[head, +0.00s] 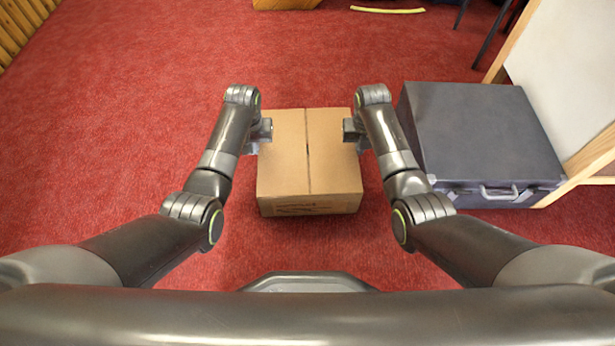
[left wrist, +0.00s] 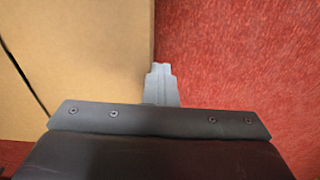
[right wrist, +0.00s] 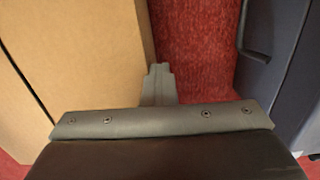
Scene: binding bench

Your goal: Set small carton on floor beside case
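The small brown cardboard carton (head: 308,165) is between my two grippers in the head view, upright, its taped top seam facing up. I cannot tell whether its base touches the floor. My left gripper (head: 264,134) is at its left side and my right gripper (head: 349,131) at its right side. In the left wrist view the shut fingertips (left wrist: 160,85) lie along the carton's edge (left wrist: 80,60); in the right wrist view the fingertips (right wrist: 159,84) do likewise. Contact looks close, but is not certain. The dark grey case (head: 483,135) stands right of the carton, beyond my right arm.
Red carpet (head: 130,110) is clear to the left and ahead. A white board in a wooden frame (head: 570,70) stands right of the case. A yellow strip (head: 388,10) and a wooden item (head: 285,4) lie at the far edge.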

